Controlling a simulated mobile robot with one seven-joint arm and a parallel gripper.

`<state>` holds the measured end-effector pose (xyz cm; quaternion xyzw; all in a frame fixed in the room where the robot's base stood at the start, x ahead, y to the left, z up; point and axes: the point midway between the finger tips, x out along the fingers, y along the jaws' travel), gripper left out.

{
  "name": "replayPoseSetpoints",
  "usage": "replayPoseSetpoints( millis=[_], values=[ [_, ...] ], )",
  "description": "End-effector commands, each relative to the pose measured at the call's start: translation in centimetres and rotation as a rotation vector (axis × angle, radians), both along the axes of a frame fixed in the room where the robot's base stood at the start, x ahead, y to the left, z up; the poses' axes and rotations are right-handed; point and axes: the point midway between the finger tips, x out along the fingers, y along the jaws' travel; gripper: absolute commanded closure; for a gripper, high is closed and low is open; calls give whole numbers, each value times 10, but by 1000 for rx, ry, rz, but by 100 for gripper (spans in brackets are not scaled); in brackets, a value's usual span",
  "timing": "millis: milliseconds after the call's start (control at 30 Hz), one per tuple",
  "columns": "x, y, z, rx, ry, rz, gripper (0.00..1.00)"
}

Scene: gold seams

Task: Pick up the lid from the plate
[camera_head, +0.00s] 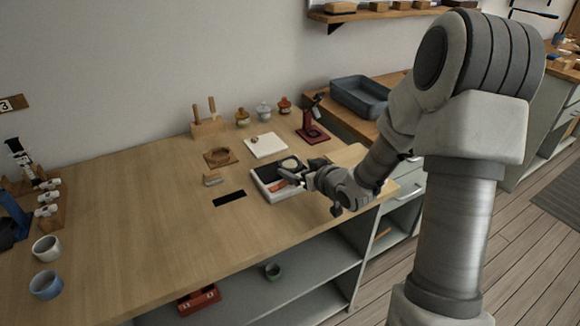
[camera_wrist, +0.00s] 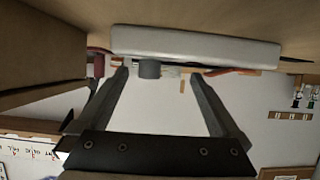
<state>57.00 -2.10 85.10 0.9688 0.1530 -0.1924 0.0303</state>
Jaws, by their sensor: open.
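A white square plate (camera_head: 266,148) lies towards the back of the wooden table. A small brownish round piece, which looks like the lid (camera_head: 256,139), sits on it. My gripper (camera_head: 287,177) is in front of the plate and to its right, apart from it, low over a white tray (camera_head: 262,185). In the wrist view, which looks upside down, my gripper (camera_wrist: 160,76) is open with its fingers wide apart. The tray's pale edge (camera_wrist: 195,46) spans the top there, and a grey cylinder (camera_wrist: 149,69) shows between the fingertips. I cannot identify the lid in the wrist view.
The tray holds a cream round piece (camera_head: 291,163) and a red item. A dark red stand (camera_head: 312,130) is right of the plate. The table's left middle is clear.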

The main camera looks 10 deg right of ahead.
Motion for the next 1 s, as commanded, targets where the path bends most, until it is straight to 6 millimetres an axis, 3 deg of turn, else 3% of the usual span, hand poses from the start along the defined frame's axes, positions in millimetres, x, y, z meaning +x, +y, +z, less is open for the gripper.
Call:
replayPoseSetpoints(
  millis=[233,700,1000],
  values=[
    [2,1,-1,0,1,0,0],
    [1,1,-1,0,1,0,85],
    [1,0,4,-1,0,0,86]
  ],
)
